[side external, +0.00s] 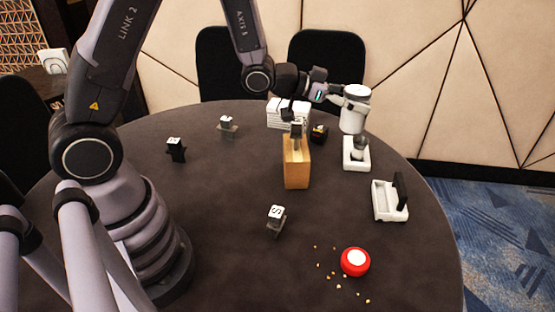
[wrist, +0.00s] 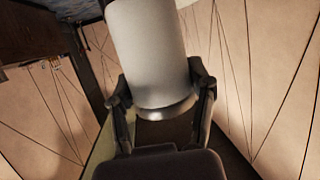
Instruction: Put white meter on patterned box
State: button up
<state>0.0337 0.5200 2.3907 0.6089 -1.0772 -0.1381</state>
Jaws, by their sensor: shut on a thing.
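My gripper (side external: 343,92) is shut on a white cylinder (side external: 355,108), at the right back of the table in the side view. In the wrist view the fingers (wrist: 160,110) grip the sides of the cylinder (wrist: 150,50), near its grey-rimmed end. I cannot tell if this cylinder is the white meter. A white base with a grey part (side external: 356,160) is below it; I cannot tell if they touch. No box shows a clear pattern.
A white tray-like thing with a black part (side external: 389,203) lies right. A red round thing (side external: 355,262) and crumbs are in front. Small stands are at left; space between is clear.

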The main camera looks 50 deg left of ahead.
jog(key=shift+r, duration=0.85)
jog(key=w+a+n+t+y, duration=0.2)
jog(key=a+n+y, duration=0.75)
jog(key=a, duration=2.35)
jog(key=shift+m+y, duration=0.45)
jog(key=shift+w+a+f, duration=1)
jog(key=shift+w+f, duration=1.15)
jog(key=shift+f, duration=0.85)
jog(key=shift+w+a+f, duration=0.95)
jog(key=shift+w+f, duration=1.15)
jog(key=shift+f, duration=0.95)
jog(key=shift+w+a+f, duration=1)
jog(key=shift+w+f, duration=1.15)
jog(key=shift+f, duration=0.85)
